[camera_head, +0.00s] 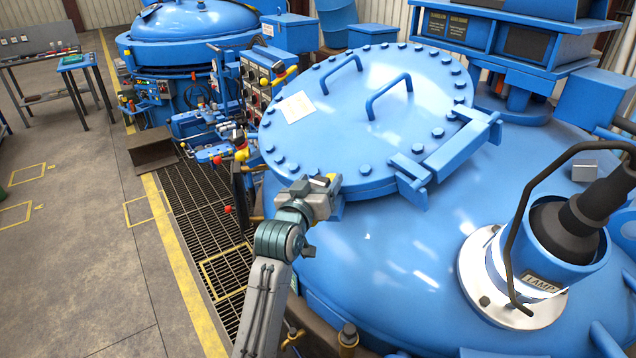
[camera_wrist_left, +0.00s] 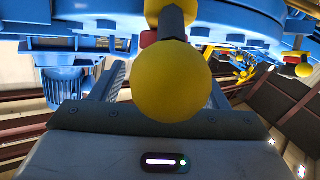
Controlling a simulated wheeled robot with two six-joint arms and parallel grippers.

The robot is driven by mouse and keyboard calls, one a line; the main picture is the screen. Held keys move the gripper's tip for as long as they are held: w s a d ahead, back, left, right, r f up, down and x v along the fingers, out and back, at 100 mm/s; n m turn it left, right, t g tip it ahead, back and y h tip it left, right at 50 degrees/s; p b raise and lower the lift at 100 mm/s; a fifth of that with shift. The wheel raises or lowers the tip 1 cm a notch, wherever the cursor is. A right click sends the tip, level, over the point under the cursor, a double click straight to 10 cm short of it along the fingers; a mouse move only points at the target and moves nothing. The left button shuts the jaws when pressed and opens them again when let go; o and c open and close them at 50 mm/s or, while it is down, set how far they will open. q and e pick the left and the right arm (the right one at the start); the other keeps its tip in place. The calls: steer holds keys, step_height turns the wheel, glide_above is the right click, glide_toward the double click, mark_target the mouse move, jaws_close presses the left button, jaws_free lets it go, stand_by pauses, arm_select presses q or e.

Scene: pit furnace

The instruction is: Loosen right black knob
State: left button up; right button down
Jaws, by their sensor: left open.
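My left gripper (camera_head: 325,188) is at the near rim of the round blue lid (camera_head: 425,85) in the head view. In the left wrist view its jaws (camera_wrist_left: 168,95) are open, one finger on each side of a yellow ball (camera_wrist_left: 170,85). The ball sits on a dark bar with a second yellow ball (camera_wrist_left: 166,10) beyond it. I cannot tell whether the fingers touch the ball. A little yellow shows at the gripper in the head view. I cannot make out for sure which part is the right black knob; it may be hidden by the gripper. My right gripper is not in view.
A control panel (camera_head: 256,82) with small dark and red parts stands left of the lid. A black-handled blue lamp fitting (camera_head: 560,240) rises at the right. Floor grating (camera_head: 205,215) lies below left; open floor (camera_head: 80,270) is beyond it.

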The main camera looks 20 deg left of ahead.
arm_select(q)
steer(key=shift+s+f, duration=0.1)
steer(key=shift+s, duration=0.1)
steer(key=s+b, duration=0.4)
steer(key=s, duration=0.6)
steer(key=shift+s+a+r+b, duration=0.2)
steer(key=shift+a+b, duration=0.1)
